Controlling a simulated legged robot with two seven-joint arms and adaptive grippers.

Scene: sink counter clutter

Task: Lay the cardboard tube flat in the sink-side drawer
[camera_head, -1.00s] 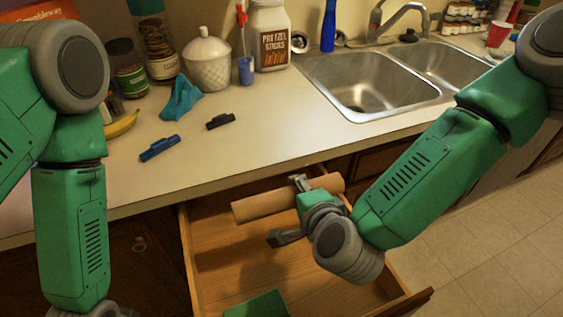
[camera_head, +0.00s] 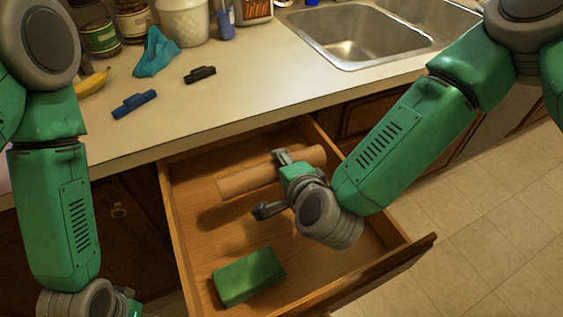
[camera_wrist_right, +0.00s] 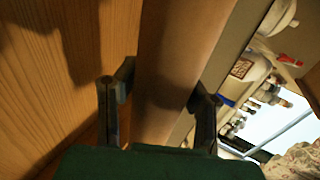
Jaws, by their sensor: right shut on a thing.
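The brown cardboard tube (camera_head: 240,181) lies across the jaws of my right gripper (camera_head: 276,180), one finger on each side. In the right wrist view the tube (camera_wrist_right: 178,60) runs between the two fingers (camera_wrist_right: 160,95). The tube is near level, over the back part of the open wooden drawer (camera_head: 172,215). A shadow lies on the drawer floor below it, and it appears held above that floor. My left arm hangs at the left; only a bit of its gripper shows at the bottom edge, its fingers hidden.
A green block (camera_head: 248,275) lies in the front left of the drawer. The drawer floor between it and the tube is clear. On the counter (camera_head: 240,105) are a blue clip (camera_head: 134,104), a black clip (camera_head: 200,75), a teal cloth (camera_head: 155,53) and a sink (camera_head: 350,35).

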